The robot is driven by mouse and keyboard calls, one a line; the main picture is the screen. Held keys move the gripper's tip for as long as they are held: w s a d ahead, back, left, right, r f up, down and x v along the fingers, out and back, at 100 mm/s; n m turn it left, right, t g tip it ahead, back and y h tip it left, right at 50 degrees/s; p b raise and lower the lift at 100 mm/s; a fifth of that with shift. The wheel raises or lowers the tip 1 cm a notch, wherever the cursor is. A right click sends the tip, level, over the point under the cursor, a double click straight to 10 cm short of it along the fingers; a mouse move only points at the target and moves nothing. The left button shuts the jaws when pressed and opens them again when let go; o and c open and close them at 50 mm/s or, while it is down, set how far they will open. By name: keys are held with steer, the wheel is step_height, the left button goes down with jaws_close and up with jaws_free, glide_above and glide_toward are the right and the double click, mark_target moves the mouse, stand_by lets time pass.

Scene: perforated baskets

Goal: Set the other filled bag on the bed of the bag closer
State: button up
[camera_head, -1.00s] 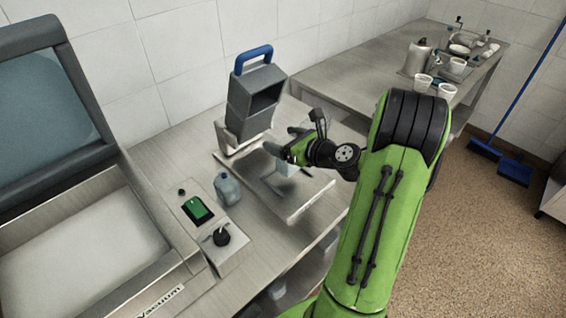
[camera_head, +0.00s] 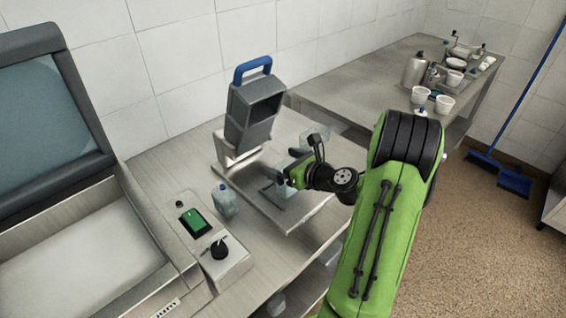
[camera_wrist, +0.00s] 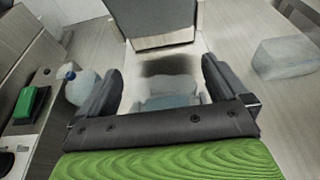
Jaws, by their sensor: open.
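The bag closer (camera_head: 253,108) is a grey upright unit with a blue handle, standing at the back of a pale flat bed (camera_head: 291,222). My gripper (camera_head: 284,170) is low over the bed, its fingers apart. In the wrist view a translucent bluish bag (camera_wrist: 172,100) lies on the bed between the open fingers (camera_wrist: 160,78); its lower part is hidden by the gripper's palm. Another clear bag (camera_wrist: 286,57) lies on the counter to the right of the bed; it shows partly behind my gripper in the head view (camera_head: 318,132).
A translucent bottle (camera_head: 225,201) stands left of the bed, near a green-buttoned panel (camera_head: 194,221) and a black knob (camera_head: 219,249). A large vacuum machine (camera_head: 75,235) fills the left. White cups (camera_head: 444,103) and utensils are on the far counter.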

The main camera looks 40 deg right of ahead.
steer(key=p+v, duration=0.1)
steer(key=v, duration=1.1)
steer(key=a+n+g+y, duration=0.3)
steer(key=a+n+g, duration=0.4)
steer(key=a+n, duration=1)
steer(key=s+a+r+n+g+h, duration=0.1)
steer(key=s+a+r+n+h, duration=0.1)
steer(key=s+n, duration=0.4)
steer(key=s+a+r+n+h, duration=0.3)
steer(key=s+n, duration=0.4)
steer(key=n, duration=0.4)
steer(key=shift+s+a+r+g, duration=0.2)
steer(key=shift+s+r+g, duration=0.15)
steer(key=shift+r, duration=0.45)
